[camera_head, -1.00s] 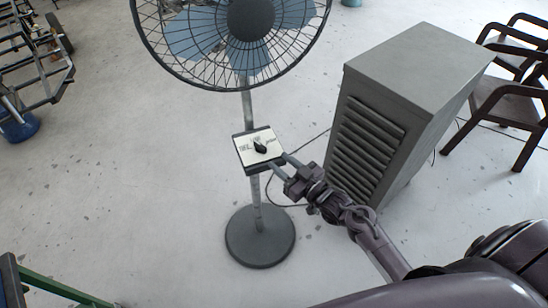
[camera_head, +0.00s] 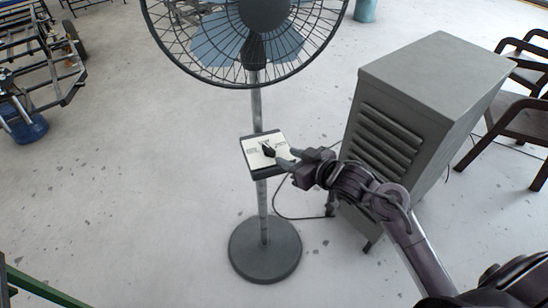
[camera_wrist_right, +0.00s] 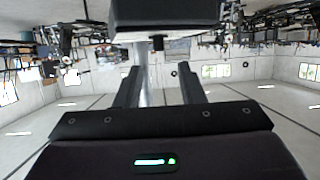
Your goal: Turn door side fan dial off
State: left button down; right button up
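The fan's control box (camera_head: 257,160) has a pale top face with a black dial (camera_head: 268,150) standing on it, partway up the fan's post. My right gripper (camera_head: 286,158) reaches in from the right, its fingers at the right side of the box close to the dial. In the right wrist view, which looks upside down, its two fingers (camera_wrist_right: 160,75) are apart with nothing between them. The box (camera_wrist_right: 165,14) and dial (camera_wrist_right: 157,43) show just past the fingertips, the dial lined up with the gap. Contact with the dial cannot be told. My left gripper is not in view.
The fan's caged head (camera_head: 250,40) is above the box, and its round base (camera_head: 265,250) stands on the floor. A grey louvred cabinet (camera_head: 430,75) stands close on the right, beside my right arm. Brown chairs (camera_head: 515,120) are behind it.

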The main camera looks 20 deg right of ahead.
aim_at(272, 150)
jog(key=x, duration=0.7)
jog(key=shift+w+f+p, duration=0.1)
jog(key=shift+w+p, duration=0.15)
jog(key=shift+p, duration=0.15)
grip_shut()
